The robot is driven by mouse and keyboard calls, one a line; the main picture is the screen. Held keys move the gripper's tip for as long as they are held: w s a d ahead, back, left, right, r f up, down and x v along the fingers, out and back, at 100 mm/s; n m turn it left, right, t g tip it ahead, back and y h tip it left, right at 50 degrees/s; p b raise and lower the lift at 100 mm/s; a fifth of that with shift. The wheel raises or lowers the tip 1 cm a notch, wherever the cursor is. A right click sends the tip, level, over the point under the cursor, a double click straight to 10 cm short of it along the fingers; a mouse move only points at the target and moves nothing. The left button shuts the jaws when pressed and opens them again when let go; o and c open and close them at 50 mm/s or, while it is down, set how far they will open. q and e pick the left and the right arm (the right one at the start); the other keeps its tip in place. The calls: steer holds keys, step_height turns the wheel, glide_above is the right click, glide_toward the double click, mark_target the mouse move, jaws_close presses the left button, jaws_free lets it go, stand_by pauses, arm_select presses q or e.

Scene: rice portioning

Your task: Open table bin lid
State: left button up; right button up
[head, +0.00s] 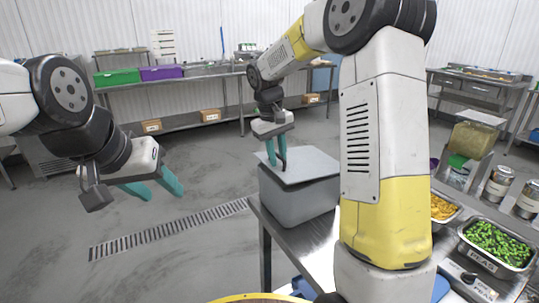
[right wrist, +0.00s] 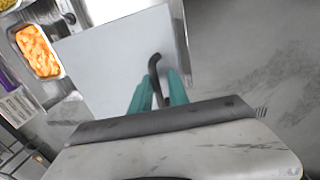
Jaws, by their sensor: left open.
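The table bin (head: 298,203) is a grey box standing on the steel table's left end in the head view. Its flat, light grey lid (head: 313,166) lies over its top; the lid also shows in the right wrist view (right wrist: 105,62). A dark curved handle (right wrist: 155,68) stands on the lid. My right gripper (head: 277,163) points down at the lid, its teal fingers (right wrist: 159,85) on either side of the handle. Whether they press on it I cannot tell. My left gripper (head: 165,196) is open and empty, over the floor left of the bin.
The steel table (head: 306,240) carries a pan of peas (head: 495,243), a pan of orange food (head: 443,207) and cans (head: 497,184) on the right. My right arm hides the middle. A back bench holds green (head: 117,77) and purple (head: 162,72) bins. The floor at left is clear.

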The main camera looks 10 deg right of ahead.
steer(key=shift+s+a+r+n, duration=0.1)
steer(key=shift+s+r+n, duration=0.3)
steer(key=shift+s+r, duration=0.7)
jaws_close()
steer(key=a+r+n+t+h, duration=0.1)
steer(key=a+r+n+h, duration=0.4)
steer(key=n, duration=1.2)
steer(key=shift+y, duration=0.5)
steer(key=x, duration=0.8)
steer(key=shift+w+a+f, duration=0.15)
steer(key=shift+a+f, duration=0.05)
steer(key=shift+w+d+r+y, duration=0.15)
steer(key=shift+r+y, duration=0.15)
steer(key=shift+r, duration=0.25)
steer(key=shift+w+d+r+y, duration=0.1)
steer(key=shift+d+r+y, duration=0.15)
steer(key=shift+r, duration=0.3)
steer(key=shift+d+r+y, duration=0.15)
steer(key=shift+r+y, duration=0.1)
steer(key=shift+r, duration=0.35)
